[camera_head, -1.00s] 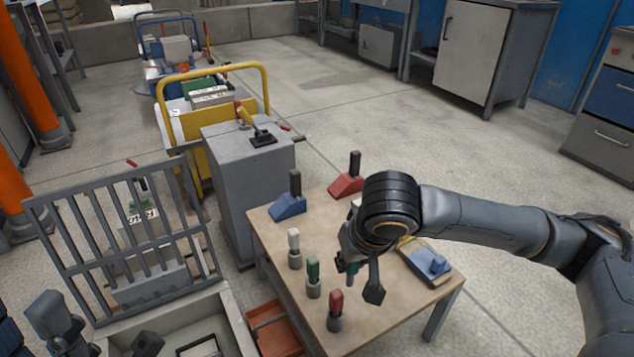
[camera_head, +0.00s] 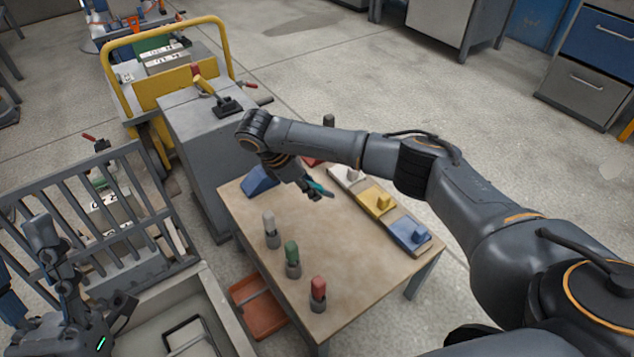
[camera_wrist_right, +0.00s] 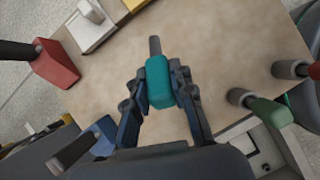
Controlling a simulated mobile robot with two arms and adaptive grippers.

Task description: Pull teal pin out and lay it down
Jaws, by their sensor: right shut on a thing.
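My right gripper (camera_head: 312,187) is shut on the teal pin (camera_head: 321,188) above the middle of the wooden table (camera_head: 325,240). In the right wrist view, the teal grip (camera_wrist_right: 159,82) sits between both fingers and its grey shank (camera_wrist_right: 155,47) points away from my palm. The pin is tilted in the head view. It looks clear of the table, though the gap is hard to judge. White (camera_head: 269,224), green (camera_head: 292,254) and red (camera_head: 318,288) pins stand in grey collars along the table's left side. My left gripper (camera_head: 88,268) is at the lower left, fingers apart, empty.
A row of white (camera_head: 346,174), yellow (camera_head: 377,199) and blue (camera_head: 409,233) blocks lines the table's right edge. A blue wedge (camera_head: 261,181) is at the back left, with a grey cabinet (camera_head: 200,140) beyond.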

